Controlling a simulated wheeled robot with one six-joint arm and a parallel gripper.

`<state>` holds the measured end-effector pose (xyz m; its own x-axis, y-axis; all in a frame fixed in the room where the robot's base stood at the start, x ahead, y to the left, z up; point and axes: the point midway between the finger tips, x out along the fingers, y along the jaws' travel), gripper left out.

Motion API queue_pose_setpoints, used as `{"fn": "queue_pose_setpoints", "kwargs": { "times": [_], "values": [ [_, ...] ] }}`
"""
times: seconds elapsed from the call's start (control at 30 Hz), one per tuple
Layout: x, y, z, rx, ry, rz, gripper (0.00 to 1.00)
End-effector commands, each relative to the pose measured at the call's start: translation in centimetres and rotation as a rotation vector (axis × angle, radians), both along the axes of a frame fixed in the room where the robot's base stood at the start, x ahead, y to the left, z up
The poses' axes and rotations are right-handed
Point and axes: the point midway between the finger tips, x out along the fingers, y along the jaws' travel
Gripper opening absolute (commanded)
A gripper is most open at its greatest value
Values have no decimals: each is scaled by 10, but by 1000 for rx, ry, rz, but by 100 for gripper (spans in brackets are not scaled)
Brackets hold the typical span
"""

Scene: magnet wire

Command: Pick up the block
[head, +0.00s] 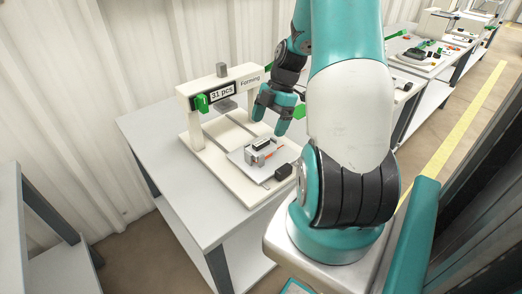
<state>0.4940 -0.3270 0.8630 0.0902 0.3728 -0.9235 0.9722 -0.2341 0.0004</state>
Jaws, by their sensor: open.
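A small grey and dark block (261,144) with a reddish-orange part at its lower side sits on a light plate (243,159) on the forming fixture. It may be the task's block, but I cannot tell for certain. A small black block (284,171) lies at the plate's front right corner. My gripper (270,123) is open, above and behind the grey block, with its fingers pointing down. It appears apart from the block, and nothing shows between its fingers.
The fixture's cream frame (188,104) with a "31 pcs" display (221,92) and green part (202,103) stands behind the plate. The white table (160,140) is clear at left. More workstations (420,57) line the right.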

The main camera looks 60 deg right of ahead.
Motion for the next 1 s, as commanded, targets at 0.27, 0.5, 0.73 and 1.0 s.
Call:
{"fn": "queue_pose_setpoints", "kwargs": {
  "times": [0.27, 0.5, 0.73, 1.0],
  "values": [
    [3, 18, -34, 3, 5, 3, 85],
    [6, 26, -54, -1, 1, 1, 85],
    [6, 25, -54, -1, 1, 1, 76],
    [6, 25, -54, -1, 0, 1, 23]
  ]
}}
